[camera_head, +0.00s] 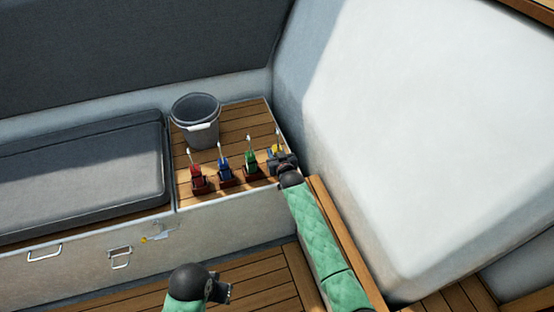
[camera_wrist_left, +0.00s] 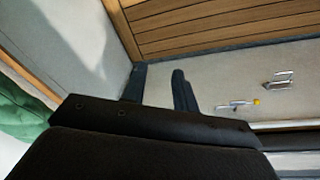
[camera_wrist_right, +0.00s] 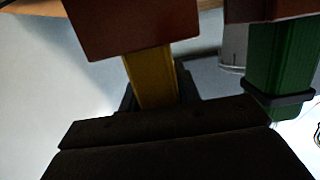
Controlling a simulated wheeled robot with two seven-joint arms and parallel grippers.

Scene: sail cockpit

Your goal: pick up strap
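Several coloured straps, each on a brown base, stand in a row on the slatted wooden bench top: red (camera_head: 199,178), blue (camera_head: 225,170), green (camera_head: 251,161) and yellow (camera_head: 277,150). My right gripper (camera_head: 280,160) is at the yellow one. In the right wrist view the yellow strap (camera_wrist_right: 152,78) is between the dark fingers, with its brown base (camera_wrist_right: 115,25) above. Whether the fingers press on it is unclear. The green strap (camera_wrist_right: 282,60) stands close beside. My left gripper (camera_wrist_left: 160,80) is open and empty, low in front of the bench.
A grey bucket (camera_head: 196,128) stands behind the row. A dark cushion (camera_head: 80,170) covers the bench to the left. A white sloping wall (camera_head: 420,130) is close on the right. The bench front has metal latches (camera_head: 120,256). Wooden floor (camera_head: 262,275) lies below.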

